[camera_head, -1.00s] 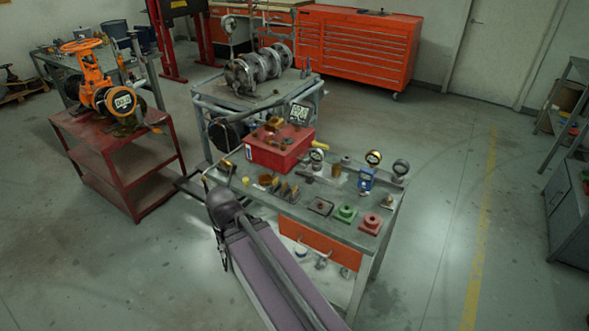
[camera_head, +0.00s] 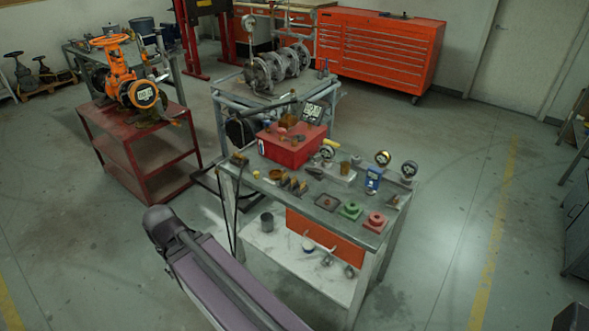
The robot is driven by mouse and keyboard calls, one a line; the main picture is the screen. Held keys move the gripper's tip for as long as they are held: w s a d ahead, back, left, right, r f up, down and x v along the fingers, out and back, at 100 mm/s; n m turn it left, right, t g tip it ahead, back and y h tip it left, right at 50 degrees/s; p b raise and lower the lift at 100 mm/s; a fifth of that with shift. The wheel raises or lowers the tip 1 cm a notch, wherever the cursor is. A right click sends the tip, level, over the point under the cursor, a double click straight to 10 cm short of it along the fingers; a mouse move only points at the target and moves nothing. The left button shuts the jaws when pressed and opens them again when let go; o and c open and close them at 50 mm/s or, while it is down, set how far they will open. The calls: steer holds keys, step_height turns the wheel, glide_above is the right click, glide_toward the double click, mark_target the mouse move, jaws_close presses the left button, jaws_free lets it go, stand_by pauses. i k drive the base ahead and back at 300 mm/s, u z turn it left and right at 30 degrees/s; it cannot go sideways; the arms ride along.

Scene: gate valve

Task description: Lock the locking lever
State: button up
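An orange gate valve (camera_head: 119,75) with a handwheel on top stands on a red cart at the left. A locking lever cannot be made out for certain at this size. My gripper is not in view. A purple and dark part of my own body rises from the bottom edge, apart from the cart and the valve.
A grey workbench (camera_head: 327,214) carries a red box (camera_head: 290,147), gauges and several small parts. A grey cart (camera_head: 222,94) with a metal valve body (camera_head: 272,72) stands behind it. The red cart (camera_head: 143,125) has open floor in front.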

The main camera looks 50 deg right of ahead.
mark_target(319, 172)
steer(key=u, duration=0.5)
steer(key=k, duration=1.2)
steer(key=z, duration=1.7)
steer(key=i, duration=0.4)
steer(key=u, duration=0.25)
